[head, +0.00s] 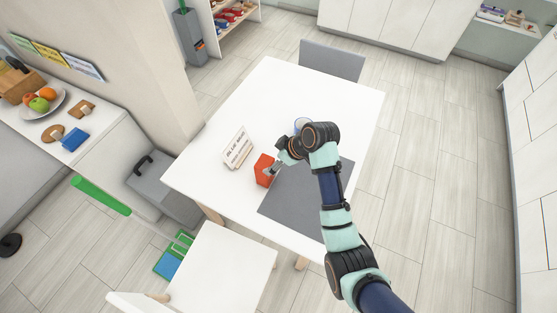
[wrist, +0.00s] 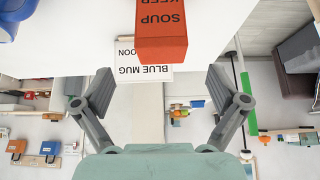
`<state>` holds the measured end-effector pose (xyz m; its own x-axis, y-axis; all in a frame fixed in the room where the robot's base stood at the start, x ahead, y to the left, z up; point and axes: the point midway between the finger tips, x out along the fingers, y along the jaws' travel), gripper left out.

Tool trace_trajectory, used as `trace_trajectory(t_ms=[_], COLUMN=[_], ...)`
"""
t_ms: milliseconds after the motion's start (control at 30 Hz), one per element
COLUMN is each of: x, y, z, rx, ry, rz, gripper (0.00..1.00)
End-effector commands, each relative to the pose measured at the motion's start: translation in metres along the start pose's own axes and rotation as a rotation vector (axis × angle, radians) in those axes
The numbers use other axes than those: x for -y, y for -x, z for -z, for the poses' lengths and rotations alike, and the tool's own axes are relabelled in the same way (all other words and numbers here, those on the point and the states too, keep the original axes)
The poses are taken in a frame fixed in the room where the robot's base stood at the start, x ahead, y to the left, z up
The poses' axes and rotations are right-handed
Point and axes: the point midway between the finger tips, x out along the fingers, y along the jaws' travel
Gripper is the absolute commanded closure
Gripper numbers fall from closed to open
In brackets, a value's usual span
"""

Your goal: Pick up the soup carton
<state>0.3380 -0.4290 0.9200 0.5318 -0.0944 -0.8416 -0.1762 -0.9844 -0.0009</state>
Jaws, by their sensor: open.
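The soup carton (head: 263,171) is an orange-red box standing on the white table, at the left edge of a grey mat. In the wrist view, which is upside down, the carton (wrist: 162,35) reads "SOUP KEEP" and shows at the top centre. My gripper (head: 276,167) is close beside the carton on its right in the head view. In the wrist view my gripper (wrist: 158,82) is open, with its two fingers spread wide and nothing held between them. The carton appears beyond the fingertips, roughly centred between them. I cannot tell whether any finger touches it.
A white sign (head: 237,148) reading "BLUE MUG" stands just left of the carton. A mug (head: 300,123) is mostly hidden behind my arm. The grey mat (head: 285,200) lies right of the carton. The white table (head: 270,85) is clear toward the back. A grey chair (head: 332,60) stands behind it.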

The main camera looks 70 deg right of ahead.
Motion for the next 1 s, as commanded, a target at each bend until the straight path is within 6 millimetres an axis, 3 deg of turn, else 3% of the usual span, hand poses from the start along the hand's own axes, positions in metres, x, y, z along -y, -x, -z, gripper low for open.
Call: trace_trajectory(t_ms=[233, 367, 633, 900, 1000], x=[0.001, 0.0, 0.0, -0.001, -0.001], y=[-0.026, -0.03, -0.074, -0.078, -0.078], z=[-0.001, 0.0, -0.001, 0.001, 0.001], rx=[0.001, -0.001, 0.001, -0.001, -0.001], ry=[0.001, 0.001, 0.001, 0.001, 0.001], rz=[0.002, 0.0, 0.001, -0.002, -0.001], gripper=[0.03, 0.03, 0.03, 0.03, 0.18])
